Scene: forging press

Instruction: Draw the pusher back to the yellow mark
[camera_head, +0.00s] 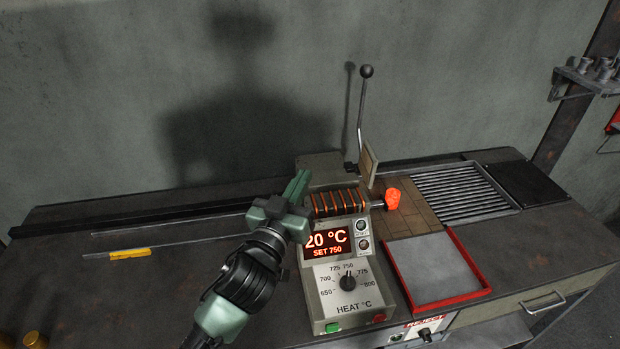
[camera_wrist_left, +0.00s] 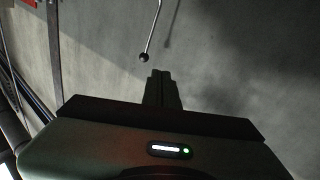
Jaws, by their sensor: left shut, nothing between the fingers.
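A thin metal rod (camera_head: 190,241), which looks like the pusher or its guide, runs along the bench left of the heater. Its right end goes out of sight behind my left gripper, so I cannot tell where the pusher's handle is. The yellow mark (camera_head: 130,253) lies on the bench at the left, beside the rod's left end. My left gripper (camera_head: 298,184) is shut and empty, with its fingers pointing up in front of the heater coil's left end. Its shut fingers also show in the left wrist view (camera_wrist_left: 161,88). My right gripper is out of view.
A glowing orange billet (camera_head: 392,198) sits at the right end of the copper coil (camera_head: 340,202). The heater box (camera_head: 347,285) shows SET 750. An upright lever (camera_head: 362,115) stands behind. A red-rimmed tray (camera_head: 470,258) and a grate (camera_head: 460,192) are at the right.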

